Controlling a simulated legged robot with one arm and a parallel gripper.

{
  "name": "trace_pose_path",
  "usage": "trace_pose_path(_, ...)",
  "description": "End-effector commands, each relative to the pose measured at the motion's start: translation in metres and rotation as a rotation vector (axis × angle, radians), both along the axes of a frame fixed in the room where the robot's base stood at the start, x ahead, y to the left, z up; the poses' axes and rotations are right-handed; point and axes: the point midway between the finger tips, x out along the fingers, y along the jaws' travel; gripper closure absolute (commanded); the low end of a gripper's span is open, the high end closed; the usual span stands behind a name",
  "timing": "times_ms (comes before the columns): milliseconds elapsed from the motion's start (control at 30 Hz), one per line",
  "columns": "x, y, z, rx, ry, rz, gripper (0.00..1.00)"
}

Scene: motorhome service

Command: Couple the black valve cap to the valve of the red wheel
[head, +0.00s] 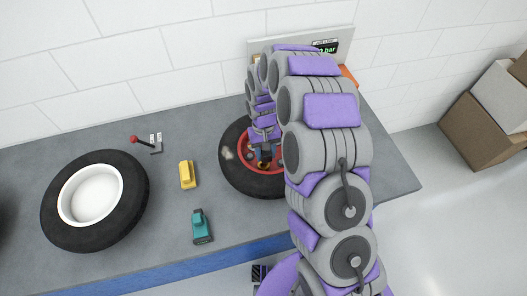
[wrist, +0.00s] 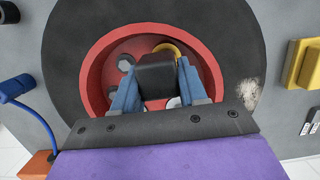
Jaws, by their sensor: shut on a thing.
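The red wheel (head: 243,148) lies flat on the bench with its black tyre around it, partly covered by my arm. In the wrist view the red rim (wrist: 95,75) fills the upper middle. My gripper (head: 265,153) is down over the rim. Its blue fingers (wrist: 154,88) are shut on the black valve cap (wrist: 156,70), a dark block between them. A yellow ring (wrist: 178,47) shows just behind the cap, inside the rim. The valve itself cannot be made out, and I cannot tell whether the cap touches it.
A white-rimmed wheel (head: 92,195) lies at the left of the bench. A yellow block (head: 187,175), a teal block (head: 201,226) and a red-knobbed lever (head: 146,142) stand between the wheels. A display panel (head: 325,46) stands behind. Cardboard boxes (head: 485,120) are at the right.

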Motion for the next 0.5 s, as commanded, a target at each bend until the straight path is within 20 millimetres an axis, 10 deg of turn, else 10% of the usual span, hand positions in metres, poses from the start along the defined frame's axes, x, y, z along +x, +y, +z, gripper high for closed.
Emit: trace_pose_path(500, 0.0, 0.0065, 0.0002, -0.005, 0.001, 0.0, 1.0)
